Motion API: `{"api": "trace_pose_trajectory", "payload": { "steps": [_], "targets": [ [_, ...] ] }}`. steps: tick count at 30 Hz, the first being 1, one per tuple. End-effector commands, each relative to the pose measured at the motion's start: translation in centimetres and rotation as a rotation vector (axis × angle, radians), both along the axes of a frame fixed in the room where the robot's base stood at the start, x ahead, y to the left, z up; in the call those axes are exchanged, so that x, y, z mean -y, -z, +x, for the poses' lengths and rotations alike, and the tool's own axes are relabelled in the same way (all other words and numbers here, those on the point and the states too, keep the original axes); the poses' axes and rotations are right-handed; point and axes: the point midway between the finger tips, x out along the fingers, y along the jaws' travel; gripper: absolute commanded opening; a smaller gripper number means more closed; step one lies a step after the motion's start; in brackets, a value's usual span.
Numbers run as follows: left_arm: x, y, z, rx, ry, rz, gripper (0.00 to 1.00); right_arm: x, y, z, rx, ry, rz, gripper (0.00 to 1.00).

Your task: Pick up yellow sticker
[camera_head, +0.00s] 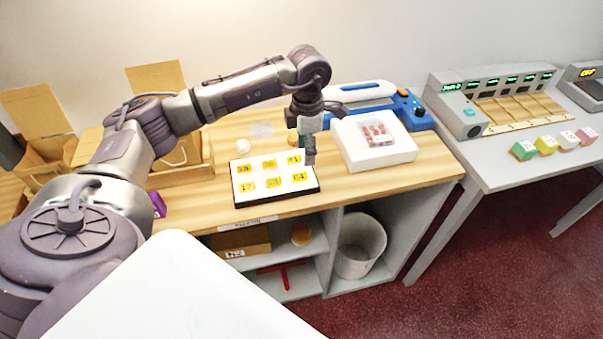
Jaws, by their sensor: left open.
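Several yellow stickers (268,163) with dark markings lie in two rows on a white sheet with a black border (262,196) on the wooden counter. My left gripper (309,160) points down over the right edge of this sheet. It is open, and nothing shows between its fingers. It hangs close to the upper right sticker (294,159) and the lower right sticker (299,177). I cannot tell whether the fingertips touch the sheet. My right gripper is not in view.
A white box (350,154) with a red-patterned top stands right of the sheet. A blue device (413,112) is behind it. Open cardboard boxes (50,150) stand at the left. A grey table (500,170) at the right holds coloured cubes (546,145). A bin (360,250) sits below the counter.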

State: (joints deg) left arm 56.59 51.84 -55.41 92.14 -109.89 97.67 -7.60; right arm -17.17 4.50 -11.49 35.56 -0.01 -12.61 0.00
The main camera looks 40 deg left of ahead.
Motion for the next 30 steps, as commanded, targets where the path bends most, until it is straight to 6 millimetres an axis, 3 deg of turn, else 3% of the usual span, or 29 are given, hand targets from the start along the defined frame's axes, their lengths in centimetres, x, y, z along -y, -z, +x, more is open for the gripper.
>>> {"api": "trace_pose_trajectory", "payload": {
  "steps": [8, 13, 18, 26, 30],
  "targets": [
    [0.1, 2.3, 0.0, -0.001, 0.0, -0.002, 0.52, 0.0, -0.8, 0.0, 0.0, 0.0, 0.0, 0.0],
    [0.0, 4.6, -0.2, -0.004, 0.0, -0.003, 0.52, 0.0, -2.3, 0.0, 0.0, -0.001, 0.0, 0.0],
    [0.0, 6.8, -0.1, 0.0, 0.0, -0.004, 0.52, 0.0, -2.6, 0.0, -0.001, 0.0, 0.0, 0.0],
    [0.0, 7.2, -0.1, 0.002, 0.001, -0.003, 0.52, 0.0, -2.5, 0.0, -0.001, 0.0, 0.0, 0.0],
    [0.0, 7.2, -0.1, 0.002, 0.001, -0.003, 0.3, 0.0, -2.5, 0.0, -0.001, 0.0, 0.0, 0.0]
  ]
}}
